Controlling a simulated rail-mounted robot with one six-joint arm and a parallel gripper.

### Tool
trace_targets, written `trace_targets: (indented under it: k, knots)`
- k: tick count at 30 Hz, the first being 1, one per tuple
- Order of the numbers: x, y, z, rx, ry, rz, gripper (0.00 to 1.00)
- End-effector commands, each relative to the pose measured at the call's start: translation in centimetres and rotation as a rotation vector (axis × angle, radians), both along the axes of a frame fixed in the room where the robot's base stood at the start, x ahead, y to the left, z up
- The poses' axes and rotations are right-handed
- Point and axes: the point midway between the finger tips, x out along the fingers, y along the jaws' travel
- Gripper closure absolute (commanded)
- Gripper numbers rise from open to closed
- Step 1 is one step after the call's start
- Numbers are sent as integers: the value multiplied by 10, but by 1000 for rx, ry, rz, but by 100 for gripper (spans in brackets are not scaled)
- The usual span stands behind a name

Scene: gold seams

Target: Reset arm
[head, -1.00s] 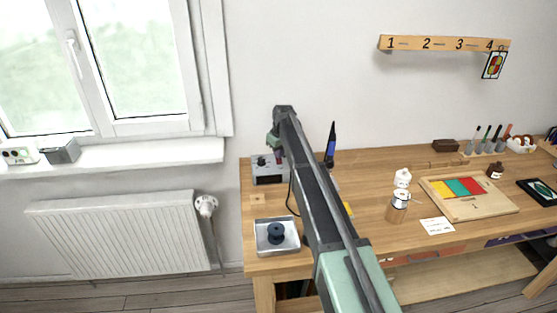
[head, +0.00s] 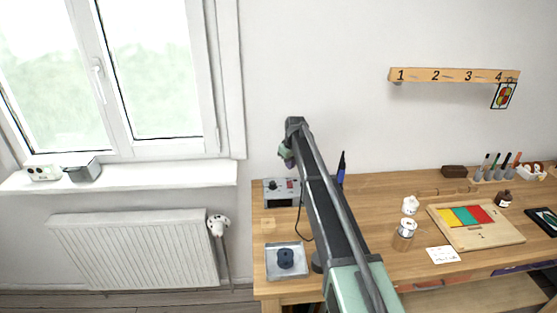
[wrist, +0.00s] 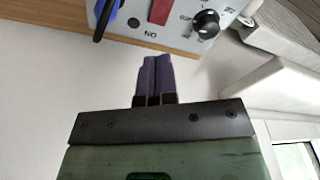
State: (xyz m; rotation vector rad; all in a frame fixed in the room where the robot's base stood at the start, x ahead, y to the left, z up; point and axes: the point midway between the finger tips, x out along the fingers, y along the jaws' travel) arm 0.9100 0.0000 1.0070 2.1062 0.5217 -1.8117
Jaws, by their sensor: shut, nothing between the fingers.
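My arm reaches from the bottom of the head view up and left over the left end of the wooden workbench (head: 272,232). My gripper (wrist: 153,62) is shut, its two purple fingers pressed together with nothing between them. In the head view the gripper (head: 285,158) hangs at the arm's far end, above the grey control box (head: 281,198). In the wrist view the box panel (wrist: 180,20) shows beyond the fingertips, with a black knob, a red switch and part of a blue object. The fingers appear apart from the box.
A metal tray (head: 287,268) with a dark blue spool stands at the bench's front left. A framed coloured-glass panel (head: 475,228), a jar (head: 404,235) and a white card (head: 443,255) lie to the right. The numbered rail (head: 455,76) is on the wall. A radiator (head: 130,248) stands left.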

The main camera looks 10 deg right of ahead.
Motion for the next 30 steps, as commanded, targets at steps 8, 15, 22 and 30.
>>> trace_targets:
  k: [8, 15, 22, 30]
  knots:
    - [-129, -1, -1, 3, 73, -255, 100]
    - [-362, -1, -2, -26, 138, -471, 100]
    - [-455, -1, -2, -39, 148, -489, 100]
    - [-453, 0, -1, -38, 147, -486, 100]
